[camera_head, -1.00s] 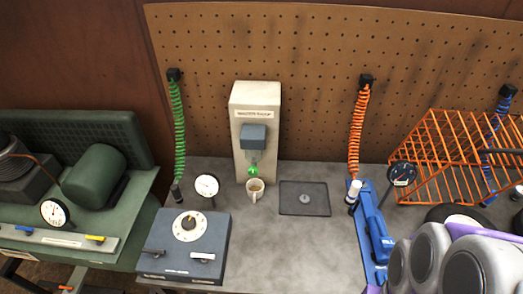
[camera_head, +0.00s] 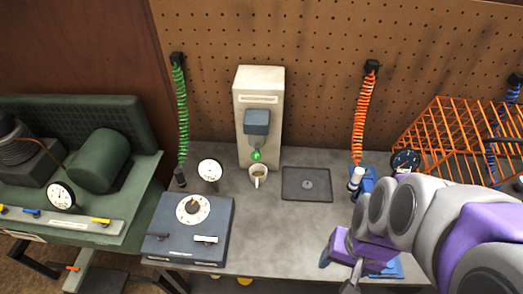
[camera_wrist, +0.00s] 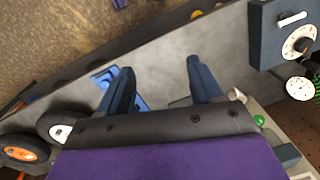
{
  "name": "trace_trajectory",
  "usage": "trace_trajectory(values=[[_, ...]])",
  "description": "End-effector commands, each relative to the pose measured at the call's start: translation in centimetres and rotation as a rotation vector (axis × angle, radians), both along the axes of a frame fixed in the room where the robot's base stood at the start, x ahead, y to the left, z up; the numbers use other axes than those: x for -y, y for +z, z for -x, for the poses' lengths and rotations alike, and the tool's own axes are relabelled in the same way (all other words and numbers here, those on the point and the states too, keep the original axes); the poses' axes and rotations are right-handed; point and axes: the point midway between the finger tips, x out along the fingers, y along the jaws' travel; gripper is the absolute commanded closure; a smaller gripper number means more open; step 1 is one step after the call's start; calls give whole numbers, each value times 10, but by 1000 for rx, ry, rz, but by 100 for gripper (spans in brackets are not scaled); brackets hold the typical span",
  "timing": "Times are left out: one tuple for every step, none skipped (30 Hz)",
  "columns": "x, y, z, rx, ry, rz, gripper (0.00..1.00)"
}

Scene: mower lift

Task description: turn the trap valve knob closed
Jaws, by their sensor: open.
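My gripper (camera_wrist: 160,80) is open and empty in the wrist view, its two dark blue fingers spread above the grey bench. In the head view my arm reaches in from the lower right, with the gripper low over the bench's front right part. No knob is clearly labelled as the trap valve, so I cannot tell which it is. Nothing touches my fingers.
A blue device (camera_head: 390,269) is partly hidden behind my arm. An orange wire rack (camera_head: 455,140) stands at right, a green machine (camera_head: 95,165) at left. The bench middle is clear.

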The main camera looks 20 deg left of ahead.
Motion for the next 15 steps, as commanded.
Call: trace_trajectory(values=[[-15,-11,-15,19,1,-10,35],[-24,-17,-26,43,-5,-19,35],[-35,-25,-39,68,-15,-27,35],[-43,-31,-48,89,-22,-33,35],[-51,-37,-58,113,-30,-37,35],[-61,-46,-69,138,-40,-40,35],[-69,-52,-78,162,-48,-43,35],[-76,-58,-86,184,-57,-44,35],[-86,-67,-96,211,-68,-44,35],[-93,-73,-104,238,-76,-44,35],[-100,-80,-110,260,-84,-42,35],[-108,-89,-119,291,-93,-38,35],[-114,-95,-126,320,-100,-35,35],[-119,-101,-131,344,-107,-30,35],[-126,-110,-139,382,-115,-23,35]])
